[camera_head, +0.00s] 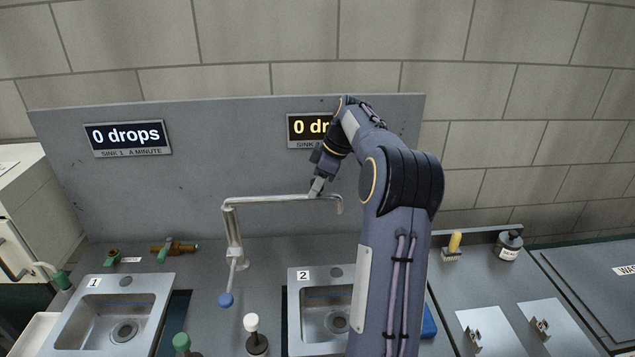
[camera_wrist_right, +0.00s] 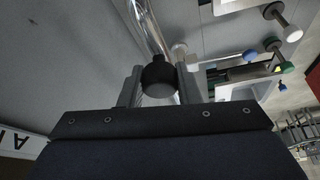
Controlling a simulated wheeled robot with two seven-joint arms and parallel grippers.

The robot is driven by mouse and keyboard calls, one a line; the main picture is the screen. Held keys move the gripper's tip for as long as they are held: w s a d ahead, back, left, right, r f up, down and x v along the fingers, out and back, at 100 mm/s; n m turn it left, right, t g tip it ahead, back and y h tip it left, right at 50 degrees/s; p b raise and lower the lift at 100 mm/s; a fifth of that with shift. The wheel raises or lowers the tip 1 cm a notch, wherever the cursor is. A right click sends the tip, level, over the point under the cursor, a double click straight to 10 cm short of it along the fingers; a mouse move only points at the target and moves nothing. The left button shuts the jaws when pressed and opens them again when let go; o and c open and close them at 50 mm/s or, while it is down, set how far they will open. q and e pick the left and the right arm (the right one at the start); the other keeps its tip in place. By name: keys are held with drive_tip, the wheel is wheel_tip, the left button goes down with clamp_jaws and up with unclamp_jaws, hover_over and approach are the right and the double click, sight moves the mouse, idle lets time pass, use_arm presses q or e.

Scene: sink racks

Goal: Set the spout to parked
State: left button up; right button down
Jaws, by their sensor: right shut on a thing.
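The spout (camera_head: 275,199) is a long metal pipe. It runs level from the top of an upright tap column (camera_head: 234,240) toward the right, and its bent-down end (camera_head: 340,205) hangs over the back edge of sink 2 (camera_head: 305,318). My right gripper (camera_head: 318,189) is shut on the spout near its outer end. In the right wrist view the shiny spout (camera_wrist_right: 147,22) passes between the fingers, and a black round piece (camera_wrist_right: 158,76) sits between them. A lever with a blue ball (camera_head: 226,299) hangs from the column. My left gripper is not in view.
Sink 1 (camera_head: 110,318) is at left. Knobs with green (camera_head: 181,341) and white (camera_head: 251,322) tops stand between the sinks. Small valves (camera_head: 175,250) lie behind sink 1. The grey back panel (camera_head: 215,150) rises behind.

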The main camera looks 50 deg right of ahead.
drive_tip(key=shift+w+d+r, duration=0.1)
drive_tip(key=shift+w+r, duration=0.05)
drive_tip(key=shift+r, duration=0.05)
drive_tip(key=c, duration=1.4)
unclamp_jaws()
drive_tip(key=o, duration=0.3)
drive_tip(key=shift+w+d+f, duration=0.1)
drive_tip(key=shift+f, duration=0.05)
drive_tip(key=shift+o, duration=0.2)
drive_tip(key=v, duration=0.8)
drive_tip(key=shift+s+f, duration=0.15)
drive_tip(key=shift+s, duration=0.05)
